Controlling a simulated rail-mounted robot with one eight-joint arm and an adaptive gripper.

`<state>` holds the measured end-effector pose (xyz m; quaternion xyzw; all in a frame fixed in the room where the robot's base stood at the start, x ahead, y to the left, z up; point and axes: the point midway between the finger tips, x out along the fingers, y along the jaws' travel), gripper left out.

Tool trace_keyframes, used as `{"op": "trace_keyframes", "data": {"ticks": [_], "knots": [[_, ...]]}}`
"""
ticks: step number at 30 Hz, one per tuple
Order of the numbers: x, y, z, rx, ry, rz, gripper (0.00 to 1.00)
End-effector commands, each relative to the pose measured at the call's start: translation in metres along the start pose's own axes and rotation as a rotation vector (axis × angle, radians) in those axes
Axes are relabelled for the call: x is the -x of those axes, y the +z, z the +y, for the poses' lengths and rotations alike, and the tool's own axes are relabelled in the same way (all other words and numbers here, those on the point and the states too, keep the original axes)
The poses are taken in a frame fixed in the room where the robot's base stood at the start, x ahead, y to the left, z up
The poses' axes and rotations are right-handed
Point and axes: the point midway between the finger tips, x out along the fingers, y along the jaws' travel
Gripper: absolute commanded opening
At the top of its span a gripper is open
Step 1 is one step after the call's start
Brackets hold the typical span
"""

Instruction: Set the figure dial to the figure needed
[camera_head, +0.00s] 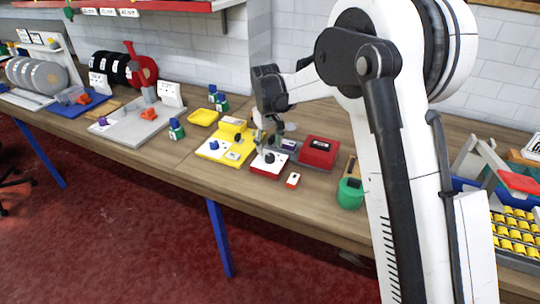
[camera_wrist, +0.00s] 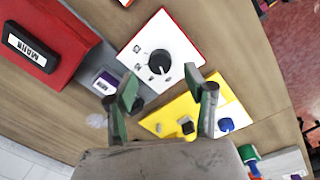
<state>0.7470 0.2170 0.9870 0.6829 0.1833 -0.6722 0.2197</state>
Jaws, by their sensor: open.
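A black dial knob (camera_wrist: 160,62) with a white pointer line sits on a white panel with a red edge (camera_wrist: 182,42). The panel also shows in the head view (camera_head: 262,166). My gripper (camera_wrist: 162,84) is open and empty, its green-padded fingers either side of the view just short of the knob. In the head view my gripper (camera_head: 266,136) hangs over the panel's back part; its fingertips are hard to make out.
A yellow panel (camera_wrist: 235,105) with black and blue knobs lies beside the dial panel. A red box (camera_wrist: 62,30) with a black label and a purple-and-white block (camera_wrist: 105,83) stand on the other side. A green container (camera_head: 349,194) stands near the table's front edge.

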Motion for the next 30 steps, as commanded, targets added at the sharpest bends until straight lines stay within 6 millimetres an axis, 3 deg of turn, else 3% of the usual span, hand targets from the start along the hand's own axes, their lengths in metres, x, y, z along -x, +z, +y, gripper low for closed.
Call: {"op": "trace_keyframes", "data": {"ticks": [3,9,21,30], "knots": [[-0.021,0.000,0.000,0.000,0.000,0.000,0.48],[-0.043,0.000,0.000,0.000,0.000,0.000,0.48],[-0.050,0.000,0.000,0.000,0.000,0.000,0.48],[-0.050,0.000,0.000,0.000,0.000,0.000,0.11]]}}
